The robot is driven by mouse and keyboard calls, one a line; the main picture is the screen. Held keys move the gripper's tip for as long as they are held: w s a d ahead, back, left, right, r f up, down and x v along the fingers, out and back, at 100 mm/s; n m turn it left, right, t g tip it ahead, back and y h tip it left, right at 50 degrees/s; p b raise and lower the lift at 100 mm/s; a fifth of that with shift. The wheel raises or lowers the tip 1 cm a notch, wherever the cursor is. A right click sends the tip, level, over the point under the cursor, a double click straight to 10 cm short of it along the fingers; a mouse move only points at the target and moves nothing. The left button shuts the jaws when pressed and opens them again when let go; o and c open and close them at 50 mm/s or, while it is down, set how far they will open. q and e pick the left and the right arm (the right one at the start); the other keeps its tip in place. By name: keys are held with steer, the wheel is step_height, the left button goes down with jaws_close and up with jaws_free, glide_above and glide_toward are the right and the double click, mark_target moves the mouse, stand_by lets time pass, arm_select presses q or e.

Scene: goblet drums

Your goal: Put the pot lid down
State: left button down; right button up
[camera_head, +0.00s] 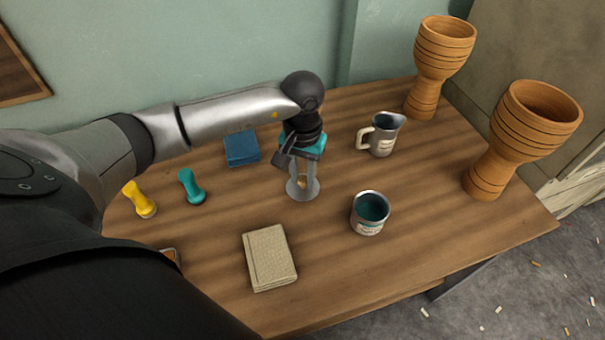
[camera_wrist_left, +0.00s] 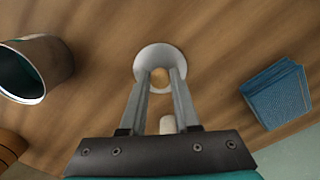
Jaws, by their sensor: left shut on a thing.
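The pot lid (camera_head: 293,194) is a small pale grey disc with a light brown knob. It is below the left gripper near the middle of the table, and in the left wrist view the lid (camera_wrist_left: 147,62) lies at the fingertips. My left gripper (camera_head: 303,184) points down and is shut on the lid's knob; its fingers (camera_wrist_left: 160,78) stand on both sides of the knob in the wrist view. The lid looks flat and close to the wooden table (camera_head: 330,265); I cannot tell whether it touches. My right gripper is not in view.
A teal-filled can (camera_head: 369,226) stands right of the lid, a metal jug (camera_head: 383,145) behind it. Blue book (camera_head: 241,149), beige book (camera_head: 269,258), teal (camera_head: 191,187) and yellow (camera_head: 139,200) pieces lie around. Two goblet drums (camera_head: 430,75) (camera_head: 510,150) stand right. Bare wood surrounds the lid.

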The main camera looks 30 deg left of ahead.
mark_target(302, 179)
arm_select(q)
steer(key=c, duration=0.6)
jaws_free()
steer(key=shift+c, duration=0.2)
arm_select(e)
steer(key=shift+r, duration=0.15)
arm_select(q)
step_height(302, 179, up, 12)
steer(key=p, duration=0.4)
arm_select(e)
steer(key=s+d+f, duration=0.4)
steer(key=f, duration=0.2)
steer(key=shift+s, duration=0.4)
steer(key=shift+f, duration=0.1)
